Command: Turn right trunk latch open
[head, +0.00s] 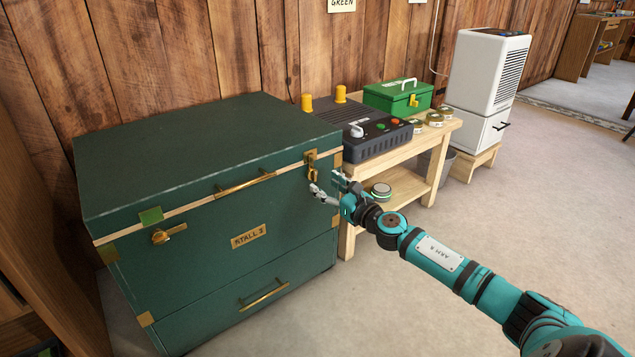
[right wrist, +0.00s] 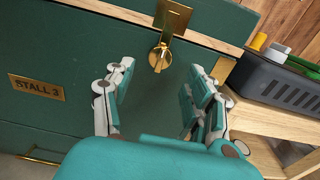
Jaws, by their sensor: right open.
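The green trunk (head: 215,200) stands at the left with its lid down. Its right latch (head: 312,172) is brass, at the lid seam near the front right corner. In the right wrist view this latch (right wrist: 160,58) shows a hasp plate hanging from the lid and a round knob with its tab upright. My right gripper (head: 325,184) is open and empty in front of the latch. In the right wrist view its fingers (right wrist: 160,82) spread either side of the knob, apart from it. The left latch (head: 165,236) has its tab lying sideways. My left gripper is not in view.
A wooden bench (head: 440,137) to the right holds a dark grey machine (head: 372,136) and a green box (head: 397,97). A white appliance (head: 484,75) stands farther back. The trunk has a lid handle (head: 245,184) and drawer handle (head: 264,295). Floor in front is clear.

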